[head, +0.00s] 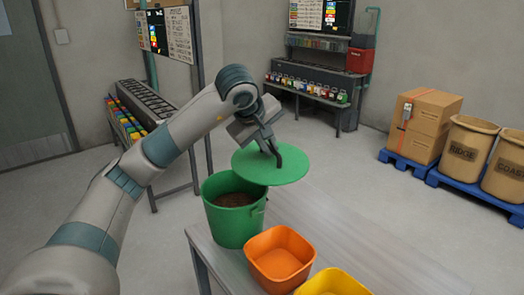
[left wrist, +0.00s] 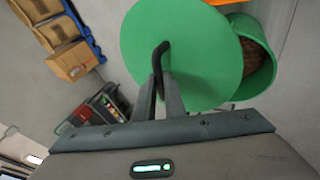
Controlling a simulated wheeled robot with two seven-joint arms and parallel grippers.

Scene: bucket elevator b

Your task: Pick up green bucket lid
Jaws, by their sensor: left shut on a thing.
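The green bucket lid (head: 268,168) is a flat round disc with a dark curved handle. My left gripper (head: 268,146) is shut on that handle and holds the lid above and a little right of the green bucket (head: 232,222). The bucket is open at the top and holds brown material. In the left wrist view the lid (left wrist: 205,60) fills the upper middle, with my left gripper (left wrist: 160,85) on its handle, and part of the bucket (left wrist: 262,70) shows behind it. My right gripper is in neither view.
An orange bin (head: 280,262) and a yellow bin (head: 333,284) stand on the grey table (head: 225,262) right of the bucket. Cardboard boxes (head: 425,120) and sacks on blue pallets stand at the right. Shelving with small coloured containers stands at the back.

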